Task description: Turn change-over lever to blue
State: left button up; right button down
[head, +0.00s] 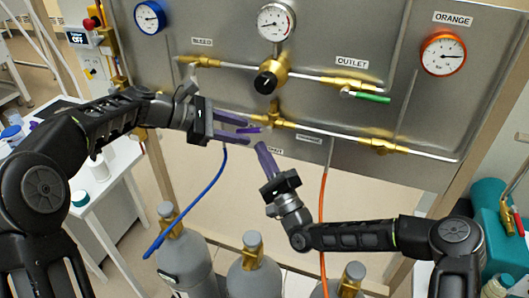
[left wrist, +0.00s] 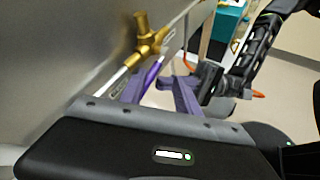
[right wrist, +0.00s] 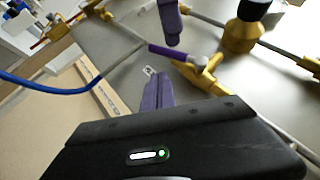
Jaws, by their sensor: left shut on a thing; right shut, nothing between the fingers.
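The change-over lever (head: 251,129) is a short purple handle on the brass valve (head: 274,117) low in the middle of the steel panel. In the head view it points left, toward the blue side. My left gripper (head: 250,130) is shut on the lever, one finger on each side of it. The lever also shows between the fingers in the left wrist view (left wrist: 152,74) and, with its valve, in the right wrist view (right wrist: 168,52). My right gripper (head: 261,148) is shut and empty just below the valve, apart from the lever.
A blue gauge (head: 150,17) is at upper left and an orange gauge (head: 443,54) at upper right. A blue hose (head: 197,207) and an orange hose (head: 322,215) hang below, above grey cylinders (head: 186,268).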

pick_arm(q)
jog(key=s+a+f+y, duration=0.2)
jog(key=a+f+y, duration=0.15)
jog(key=f, duration=1.15)
jog(key=s+f+m+g+y, duration=0.1)
jog(key=s+f+m, duration=0.1)
jog(key=s+f, duration=0.6)
jog(key=s+f+m+g+y, duration=0.2)
jog(key=s+f+m, duration=0.1)
jog(key=f, duration=0.9)
jog(key=s+d+f+m, duration=0.1)
jog(key=s+f+m, duration=0.2)
jog(key=s, duration=0.5)
jog(key=s+d+f+m, duration=0.2)
jog(key=s+f+m, duration=0.2)
jog(key=s, duration=0.4)
jog(key=s+d+f+m+g, duration=0.1)
jog(key=s+d+f+m, duration=0.1)
jog(key=s, duration=0.6)
jog(key=shift+d+f+m+y, duration=0.15)
jog(key=shift+f+m+y, duration=0.4)
jog(key=shift+m, duration=0.55)
pick_arm(e)
jog(key=shift+s+a, duration=0.1)
jog(key=shift+a, duration=0.1)
pick_arm(q)
jog(key=shift+f, duration=0.2)
